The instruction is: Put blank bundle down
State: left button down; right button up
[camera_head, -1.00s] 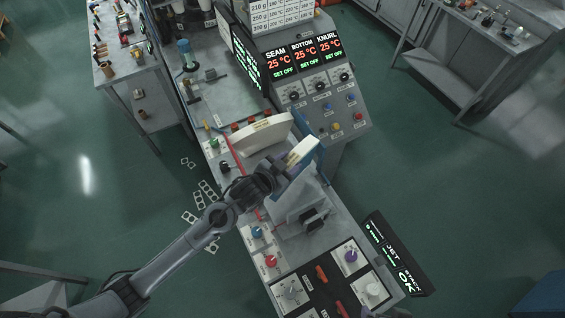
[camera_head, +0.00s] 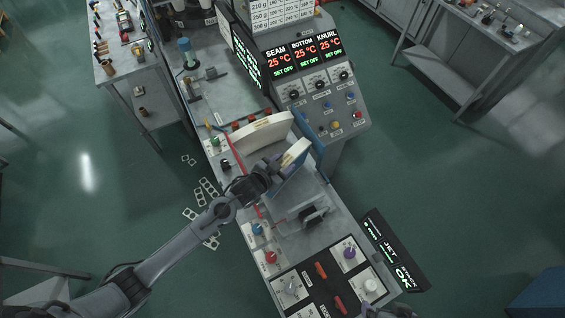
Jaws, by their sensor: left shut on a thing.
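My left gripper (camera_head: 274,168) reaches in from the lower left over the middle of the machine bench. It is shut on a small cream-white blank bundle (camera_head: 296,152), whose upper end shows beyond the fingers. The fingers and wrist hide the bundle's lower part, and I cannot tell whether it touches anything below. A larger white curved stack of blanks (camera_head: 262,133) stands just behind and left of the gripper. My right gripper is not clearly in view.
A control console (camera_head: 318,85) with lit displays stands behind. The bench top (camera_head: 325,190) holds a dark clamp-like part (camera_head: 313,215) in front of the gripper. Knobs and a dark panel (camera_head: 322,287) fill the near end. Flat ring-shaped pieces (camera_head: 207,190) lie on the floor.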

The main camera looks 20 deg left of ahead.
pick_arm(q)
jog(key=c, duration=0.5)
grip_release()
jog(key=shift+f, duration=0.1)
jog(key=b+v, duration=0.1)
jog(key=v, duration=1.1)
